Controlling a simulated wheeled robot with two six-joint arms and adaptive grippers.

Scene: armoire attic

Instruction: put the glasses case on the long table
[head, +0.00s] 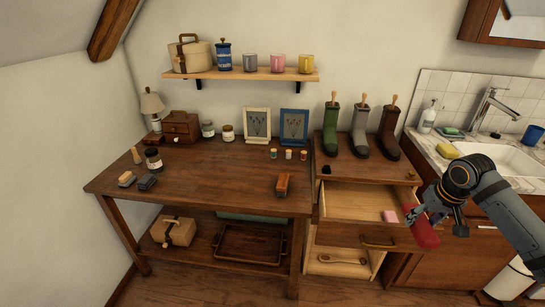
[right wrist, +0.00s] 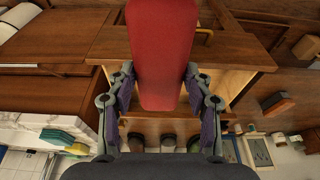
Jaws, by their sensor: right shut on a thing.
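The glasses case is a long red case (head: 424,231) at the right of the head view, in front of the cabinet with the open drawers. My right gripper (head: 415,213) is shut on it and holds it in the air. In the right wrist view the case (right wrist: 162,45) sits between both fingers and points away from the palm. The long table (head: 215,180) is brown wood with a lower shelf, at the left of the head view, well apart from the case. My left gripper is not in view.
Brushes, jars, picture frames and a small wooden chest (head: 181,127) stand on the table; its middle is clear. Boots (head: 331,130) stand above.

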